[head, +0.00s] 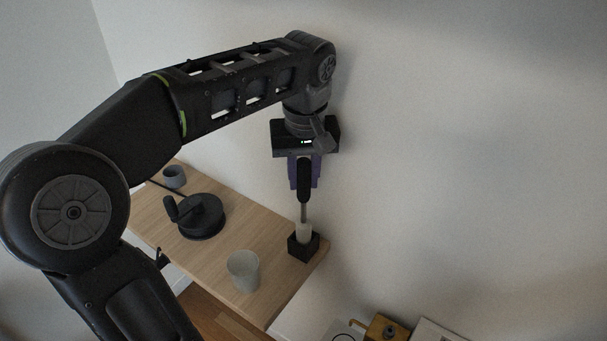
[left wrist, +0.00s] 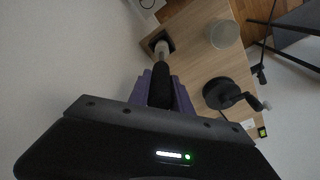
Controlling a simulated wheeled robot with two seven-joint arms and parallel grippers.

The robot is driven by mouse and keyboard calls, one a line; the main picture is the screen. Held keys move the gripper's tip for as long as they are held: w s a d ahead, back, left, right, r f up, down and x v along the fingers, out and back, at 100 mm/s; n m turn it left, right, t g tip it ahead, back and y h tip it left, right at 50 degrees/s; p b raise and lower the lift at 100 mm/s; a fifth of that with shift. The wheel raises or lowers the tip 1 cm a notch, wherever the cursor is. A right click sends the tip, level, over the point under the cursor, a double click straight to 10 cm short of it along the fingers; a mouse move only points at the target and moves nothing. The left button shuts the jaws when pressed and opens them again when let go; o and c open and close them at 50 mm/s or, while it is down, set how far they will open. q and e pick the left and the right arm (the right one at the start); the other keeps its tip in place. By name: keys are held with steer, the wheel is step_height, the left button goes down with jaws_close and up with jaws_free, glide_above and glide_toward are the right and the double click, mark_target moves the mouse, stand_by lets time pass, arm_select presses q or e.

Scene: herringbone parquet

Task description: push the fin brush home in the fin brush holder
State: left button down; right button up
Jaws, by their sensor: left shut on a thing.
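The fin brush (head: 304,212) has a black handle, a thin metal stem and a pale head, and it hangs upright with the head down. My left gripper (head: 304,182) points down with purple fingers shut on the black handle. The fin brush holder (head: 303,247) is a small black square block near the shelf's right end. The pale head stands at the holder's top opening, its lower end hidden; I cannot tell how deep it sits. In the left wrist view the brush handle (left wrist: 160,86) runs from the fingers toward the holder (left wrist: 154,38). My right gripper is not in view.
A wooden shelf (head: 270,285) against the wall carries a pale cup (head: 244,271) left of the holder, a black round device with a handle (head: 203,216) and a grey cup (head: 174,176). The wall is close behind the holder. More objects stand lower at the bottom right.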

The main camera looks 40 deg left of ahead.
arm_select(q)
steer(key=shift+f+b, duration=0.65)
steer(key=shift+f, duration=0.25)
steer(key=c, duration=1.1)
jaws_free()
